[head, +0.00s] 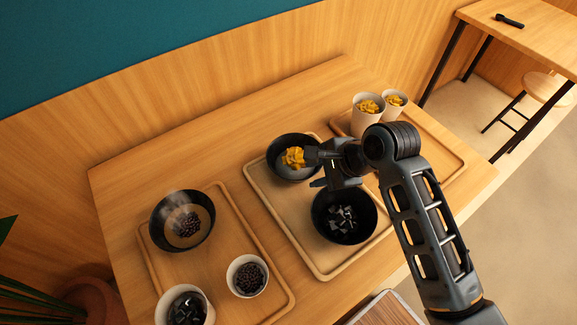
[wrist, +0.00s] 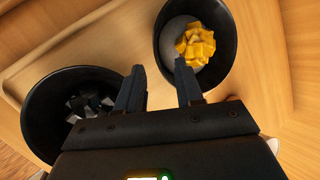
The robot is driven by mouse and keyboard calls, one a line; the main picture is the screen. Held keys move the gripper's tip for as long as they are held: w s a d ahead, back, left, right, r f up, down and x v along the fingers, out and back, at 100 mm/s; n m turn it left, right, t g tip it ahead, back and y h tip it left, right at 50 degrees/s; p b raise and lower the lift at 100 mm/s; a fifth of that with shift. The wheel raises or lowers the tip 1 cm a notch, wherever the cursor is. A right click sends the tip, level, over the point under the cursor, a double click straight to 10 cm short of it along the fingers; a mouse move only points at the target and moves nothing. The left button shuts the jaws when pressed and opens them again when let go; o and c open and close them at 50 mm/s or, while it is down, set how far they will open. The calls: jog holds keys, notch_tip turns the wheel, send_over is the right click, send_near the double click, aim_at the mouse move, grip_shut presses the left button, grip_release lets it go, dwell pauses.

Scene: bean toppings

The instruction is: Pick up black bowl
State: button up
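A black bowl with yellow cubes (head: 280,171) stands at the back of the middle tray (head: 321,276). It also shows at the upper right of the wrist view (wrist: 160,35). A second black bowl with dark cubes (head: 343,236) stands at the front of that tray, and at the left in the wrist view (wrist: 40,110). A third black bowl (head: 157,235), steaming, with dark beans in it, stands on the left tray. My gripper (wrist: 157,75) is open and empty. Its right finger reaches close to the yellow-cube bowl's rim; I cannot tell whether they touch.
The left tray (head: 262,268) also holds a white cup of beans (head: 235,285) and a white cup of dark cubes (head: 207,314). Two white cups with yellow cubes (head: 364,122) stand on the right tray (head: 459,170). A wooden wall (head: 200,90) runs behind the table.

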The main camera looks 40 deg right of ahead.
aim_at(302, 179)
jog(key=x, duration=0.7)
jog(key=shift+f, duration=0.2)
grip_shut()
